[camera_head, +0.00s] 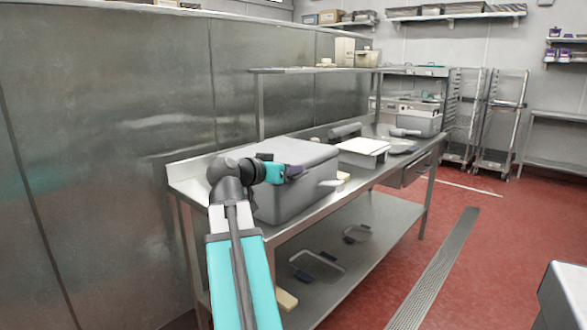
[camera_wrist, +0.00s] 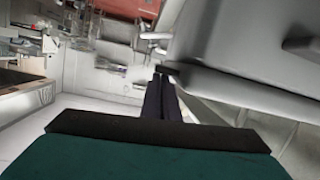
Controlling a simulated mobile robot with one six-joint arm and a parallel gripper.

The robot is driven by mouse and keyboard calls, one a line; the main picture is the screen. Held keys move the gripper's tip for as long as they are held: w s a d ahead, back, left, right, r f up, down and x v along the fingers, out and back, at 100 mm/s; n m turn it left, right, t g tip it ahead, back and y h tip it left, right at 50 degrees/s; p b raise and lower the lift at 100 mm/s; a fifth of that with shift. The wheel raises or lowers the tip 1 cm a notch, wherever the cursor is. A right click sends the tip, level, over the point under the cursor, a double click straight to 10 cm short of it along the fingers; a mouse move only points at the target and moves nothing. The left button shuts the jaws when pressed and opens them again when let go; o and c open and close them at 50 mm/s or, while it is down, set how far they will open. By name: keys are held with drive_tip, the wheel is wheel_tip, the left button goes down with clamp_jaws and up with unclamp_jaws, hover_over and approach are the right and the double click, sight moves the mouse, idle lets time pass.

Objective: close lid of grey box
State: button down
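The grey box (camera_head: 285,203) stands on the steel table. Its grey lid (camera_head: 302,151) lies over the top and looks level with the rim; a small gap cannot be ruled out. A light handle (camera_head: 331,184) sticks out from the box's right side. My gripper (camera_head: 294,171) is at the lid's near left part, its dark fingers in front of the box. In the wrist view, the fingers (camera_wrist: 161,92) are together with nothing visible between them. Their tips are close to the edge of a grey surface of the box (camera_wrist: 235,50); I cannot tell if they touch.
The steel table (camera_head: 362,183) continues right, with a white-topped container (camera_head: 363,147) beyond the box. A shelf (camera_head: 310,70) runs above the back of the table. A steel wall (camera_head: 110,150) stands at the left. The red floor (camera_head: 500,240) is open at the right.

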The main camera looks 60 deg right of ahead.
drive_tip(key=shift+s+d+f, duration=0.1)
drive_tip(key=shift+s+f, duration=0.1)
drive_tip(key=shift+f, duration=0.25)
drive_tip(key=shift+w+r+p, duration=0.1)
drive_tip(key=shift+r+p, duration=0.4)
drive_tip(key=shift+r, duration=0.25)
wheel_tip(320, 180, up, 4)
drive_tip(key=shift+w+f+p, duration=0.1)
drive_tip(key=shift+f+p, duration=0.05)
drive_tip(key=shift+p, duration=0.7)
drive_tip(key=v, duration=1)
